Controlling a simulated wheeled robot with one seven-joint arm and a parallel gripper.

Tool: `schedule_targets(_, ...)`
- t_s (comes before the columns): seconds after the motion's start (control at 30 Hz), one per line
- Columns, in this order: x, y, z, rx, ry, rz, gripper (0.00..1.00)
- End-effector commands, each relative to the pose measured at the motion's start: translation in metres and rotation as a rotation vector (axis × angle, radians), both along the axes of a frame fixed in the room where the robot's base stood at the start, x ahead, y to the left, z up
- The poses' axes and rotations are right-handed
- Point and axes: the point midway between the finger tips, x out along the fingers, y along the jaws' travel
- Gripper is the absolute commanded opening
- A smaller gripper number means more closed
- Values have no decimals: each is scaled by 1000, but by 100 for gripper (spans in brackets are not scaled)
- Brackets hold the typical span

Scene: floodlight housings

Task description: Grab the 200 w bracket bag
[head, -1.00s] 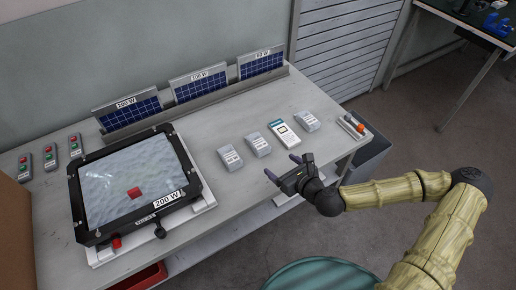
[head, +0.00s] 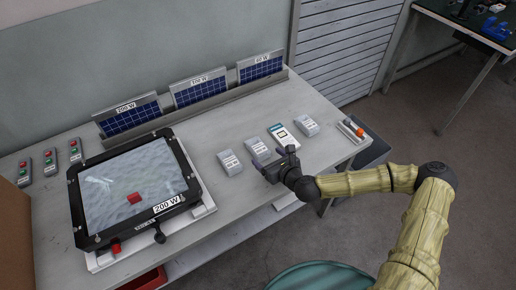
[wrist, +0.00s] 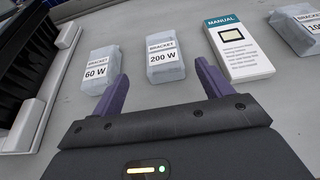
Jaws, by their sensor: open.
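The grey bag labelled "BRACKET 200 W" (wrist: 164,58) stands in the middle of the wrist view, just beyond my fingertips and between their lines. In the head view the same bag (head: 257,148) is second from the left in the row, partly covered by my gripper. My gripper (head: 273,157) is open and empty, low over the table at the near side of the bag. Its two purple fingers (wrist: 161,76) are spread in the wrist view. I cannot tell whether they touch the bag.
A 60 W bracket bag (wrist: 97,69) stands to the left. A manual box (wrist: 238,48) and a 100 W bag (wrist: 301,30) stand to the right. The floodlight housing (head: 180,205) marked 200 W fills the table's left. Small solar panels (head: 200,88) line the back.

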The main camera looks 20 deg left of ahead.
Motion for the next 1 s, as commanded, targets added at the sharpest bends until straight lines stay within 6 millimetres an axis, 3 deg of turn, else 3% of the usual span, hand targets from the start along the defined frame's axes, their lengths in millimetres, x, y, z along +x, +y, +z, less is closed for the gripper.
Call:
schedule_targets(0.2,18,23,-11,0,0,3,78)
schedule_targets(0.67,23,28,-14,0,0,2,78)
schedule_targets(1.0,51,52,-28,0,0,1,78)
